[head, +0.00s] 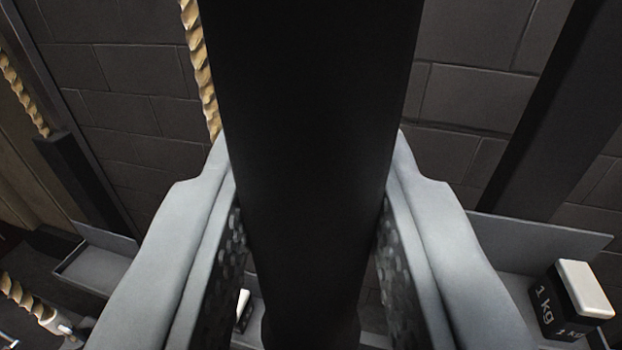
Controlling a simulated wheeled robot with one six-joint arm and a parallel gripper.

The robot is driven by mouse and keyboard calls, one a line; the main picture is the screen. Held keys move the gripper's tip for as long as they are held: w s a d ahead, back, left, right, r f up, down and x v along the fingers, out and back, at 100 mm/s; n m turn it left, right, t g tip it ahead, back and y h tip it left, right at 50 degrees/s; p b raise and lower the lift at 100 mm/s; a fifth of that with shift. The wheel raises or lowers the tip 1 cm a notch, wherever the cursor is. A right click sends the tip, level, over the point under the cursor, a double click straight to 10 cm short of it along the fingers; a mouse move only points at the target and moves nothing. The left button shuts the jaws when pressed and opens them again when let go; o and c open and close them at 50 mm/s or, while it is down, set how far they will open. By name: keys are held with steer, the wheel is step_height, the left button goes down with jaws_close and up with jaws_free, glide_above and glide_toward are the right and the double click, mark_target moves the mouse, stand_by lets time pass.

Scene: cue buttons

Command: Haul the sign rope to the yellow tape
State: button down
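My gripper (312,190) has one grey finger on each side of a thick, upright black column. The dark pads lie along the column's two edges. I cannot tell whether they press on it, or whether it is a sleeve or a post. A tan twisted rope (199,65) runs down just left of the column and goes out of sight behind the left finger. A second tan rope (22,95) hangs at the far left. I cannot tell which is the sign rope. I see no yellow tape or sign.
A dark block wall (470,80) stands behind. A 1 kg weight (572,302) with a white top is at lower right, by a grey ledge (540,238). A grey tray (92,262) is at left. A rope end with a white band (48,318) shows at lower left.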

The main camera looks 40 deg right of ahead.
step_height(320, 180, down, 7)
steer(key=shift+r, duration=0.2)
stand_by(0.3)
steer(key=c, duration=1.1)
jaws_free()
steer(key=shift+c, duration=0.2)
steer(key=v, duration=1.7)
steer(key=shift+s, duration=0.15)
steer(key=shift+a, duration=0.15)
